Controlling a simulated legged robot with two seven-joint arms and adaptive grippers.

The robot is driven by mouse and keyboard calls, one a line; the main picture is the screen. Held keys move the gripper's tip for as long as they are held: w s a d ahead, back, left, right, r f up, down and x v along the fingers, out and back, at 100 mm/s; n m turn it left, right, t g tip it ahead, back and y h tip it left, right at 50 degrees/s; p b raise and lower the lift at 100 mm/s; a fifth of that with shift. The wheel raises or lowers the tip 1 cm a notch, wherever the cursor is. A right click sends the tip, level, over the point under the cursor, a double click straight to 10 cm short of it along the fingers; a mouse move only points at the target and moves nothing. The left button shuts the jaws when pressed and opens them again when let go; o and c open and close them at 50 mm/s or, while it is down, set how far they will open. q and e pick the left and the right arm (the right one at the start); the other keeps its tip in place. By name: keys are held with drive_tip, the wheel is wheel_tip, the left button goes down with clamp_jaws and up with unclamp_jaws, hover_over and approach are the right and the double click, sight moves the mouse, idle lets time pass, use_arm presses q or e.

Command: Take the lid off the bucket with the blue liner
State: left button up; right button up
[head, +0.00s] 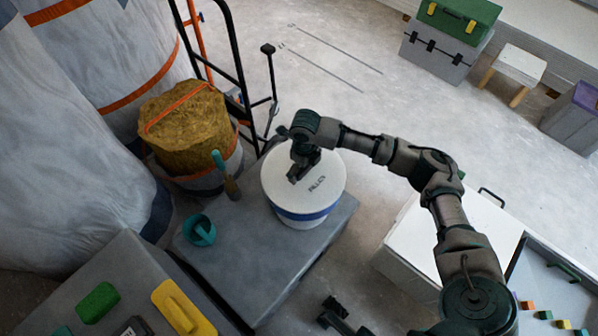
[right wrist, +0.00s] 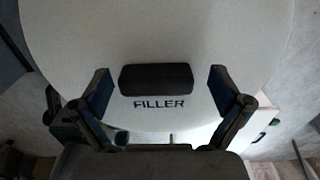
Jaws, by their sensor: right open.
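A round white bucket with a blue band (head: 304,214) stands on a grey box. Its white lid (head: 324,166), marked FILLER, is on top and fills most of the right wrist view (right wrist: 160,40). A black handle (right wrist: 155,78) lies across the lid. My right gripper (head: 300,175) is over the lid from above. In the right wrist view its two fingers (right wrist: 160,82) are spread, one on each side of the handle, with gaps between. In the head view the gripper hides the handle. A dark part at the bottom edge looks like my left gripper (head: 338,316); its jaws are unclear.
The grey box (head: 245,265) also bears a teal cup (head: 199,230) and a teal-handled brush (head: 226,176). A white box (head: 450,240) is at the right.

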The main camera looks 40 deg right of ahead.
drive_tip(key=shift+d+r, duration=0.1)
drive_tip(key=shift+r, duration=0.1)
drive_tip(key=shift+c, duration=0.5)
drive_tip(key=shift+a+r, duration=0.1)
drive_tip(key=shift+a, duration=0.3)
drive_tip(key=c, duration=1.2)
drive_tip(key=shift+d, duration=0.1)
